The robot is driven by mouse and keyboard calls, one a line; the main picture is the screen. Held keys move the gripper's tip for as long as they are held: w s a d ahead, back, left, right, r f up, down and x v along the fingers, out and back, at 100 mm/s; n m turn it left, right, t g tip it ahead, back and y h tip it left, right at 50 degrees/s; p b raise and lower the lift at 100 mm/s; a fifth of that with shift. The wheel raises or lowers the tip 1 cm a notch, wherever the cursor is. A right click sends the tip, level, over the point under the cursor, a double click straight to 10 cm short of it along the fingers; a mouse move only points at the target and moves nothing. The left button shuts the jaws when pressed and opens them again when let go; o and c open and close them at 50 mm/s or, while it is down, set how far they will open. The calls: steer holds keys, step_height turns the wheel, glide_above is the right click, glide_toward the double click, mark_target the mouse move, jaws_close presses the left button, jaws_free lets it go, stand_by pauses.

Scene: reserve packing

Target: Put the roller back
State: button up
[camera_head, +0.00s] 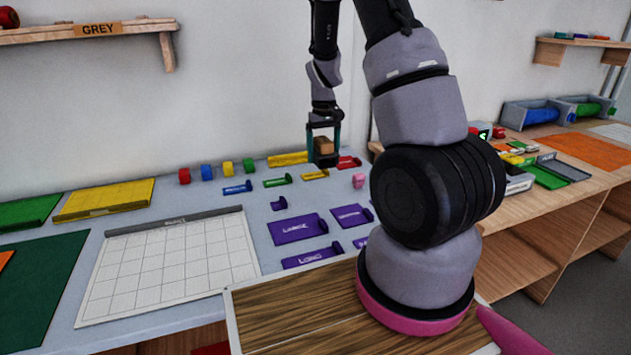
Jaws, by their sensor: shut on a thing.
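My gripper (323,143) is over the back of the grey table, its two dark teal fingers on either side of a brown block-like piece. The brown piece (323,146) sits between the fingers, with a dark part just below it. This looks like the roller, with a wooden handle, but it is small and partly hidden by the fingers. I cannot tell whether its lower end touches the table. My gripper is shut on it.
Red, blue, yellow and green pieces (227,169) stand along the wall. Small coloured holders and purple trays (297,228) lie in front of the gripper. A white gridded board (165,268) is at left. My arm hides part of the right side.

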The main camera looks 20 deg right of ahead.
glide_above(322, 192)
step_height(322, 192, down, 6)
steer(key=shift+w+r, duration=0.1)
steer(key=shift+w, duration=0.05)
steer(key=shift+f, duration=2.05)
steer(key=shift+f, duration=0.15)
steer(key=shift+f, duration=0.15)
steer(key=shift+s+f, duration=0.2)
steer(key=shift+f, duration=0.2)
jaws_close()
steer(key=o, duration=1.2)
jaws_free()
steer(key=shift+o, duration=0.2)
steer(key=shift+w+r, duration=0.1)
steer(key=shift+r, duration=0.05)
